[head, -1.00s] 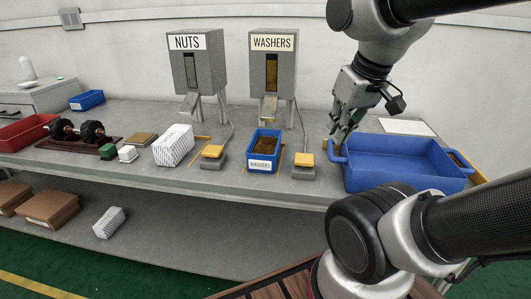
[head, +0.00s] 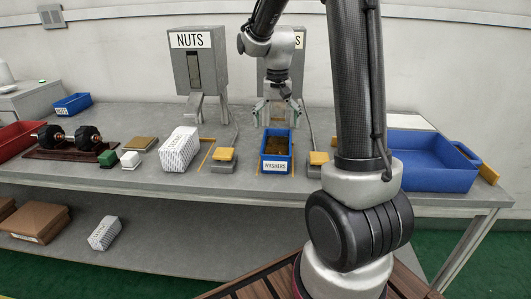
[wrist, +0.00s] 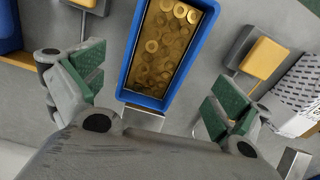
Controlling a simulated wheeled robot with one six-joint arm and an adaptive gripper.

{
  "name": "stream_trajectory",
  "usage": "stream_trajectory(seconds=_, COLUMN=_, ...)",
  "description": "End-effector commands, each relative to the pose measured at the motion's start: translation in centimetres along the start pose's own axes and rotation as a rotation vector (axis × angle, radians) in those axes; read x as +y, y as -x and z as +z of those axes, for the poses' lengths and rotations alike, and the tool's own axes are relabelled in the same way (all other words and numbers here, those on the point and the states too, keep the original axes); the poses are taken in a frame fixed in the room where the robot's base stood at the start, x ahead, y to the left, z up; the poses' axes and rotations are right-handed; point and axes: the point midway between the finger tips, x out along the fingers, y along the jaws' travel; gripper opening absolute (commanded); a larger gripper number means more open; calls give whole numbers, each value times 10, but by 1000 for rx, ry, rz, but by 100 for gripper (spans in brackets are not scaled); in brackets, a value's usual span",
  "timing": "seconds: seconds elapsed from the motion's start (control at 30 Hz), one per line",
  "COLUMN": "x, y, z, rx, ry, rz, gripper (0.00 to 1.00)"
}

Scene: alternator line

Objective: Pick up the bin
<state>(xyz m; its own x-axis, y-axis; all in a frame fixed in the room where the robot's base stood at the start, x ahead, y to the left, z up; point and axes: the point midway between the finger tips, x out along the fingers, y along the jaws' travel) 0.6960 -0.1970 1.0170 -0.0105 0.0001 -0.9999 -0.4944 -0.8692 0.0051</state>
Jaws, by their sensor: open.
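The bin is a small blue box (head: 263,157) with a white WASHERS label, standing on the grey table below the washers dispenser. It holds many brass washers (wrist: 165,50). In the wrist view the bin's blue rim (wrist: 126,62) lies ahead of my gripper, between the lines of its two fingers. My gripper (head: 276,112) is open and empty, with green pads showing in the wrist view (wrist: 150,95). In the head view it is above and behind the bin, in front of the dispenser. I see no contact with the bin.
The nuts dispenser (head: 196,65) stands to the left. Yellow-topped blocks (head: 224,155) flank the bin, one on each side. A patterned white box (head: 179,149) is further left. A large blue tray (head: 430,175) stands right, partly hidden by my arm.

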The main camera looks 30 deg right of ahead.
Motion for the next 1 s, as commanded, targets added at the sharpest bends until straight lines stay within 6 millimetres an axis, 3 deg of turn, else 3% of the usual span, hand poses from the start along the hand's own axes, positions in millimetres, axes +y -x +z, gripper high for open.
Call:
stream_trajectory(seconds=0.23, x=0, y=-9, z=-1, rx=6, ry=-79, rz=-3, gripper=100)
stream_trajectory(seconds=0.7, x=1, y=-72, z=-2, rx=7, ry=-78, rz=-3, gripper=100)
stream_trajectory(seconds=0.97, x=1, y=-76, z=-2, rx=8, ry=-77, rz=-4, gripper=100)
stream_trajectory(seconds=1.0, x=1, y=-76, z=-2, rx=8, ry=-77, rz=-4, gripper=96)
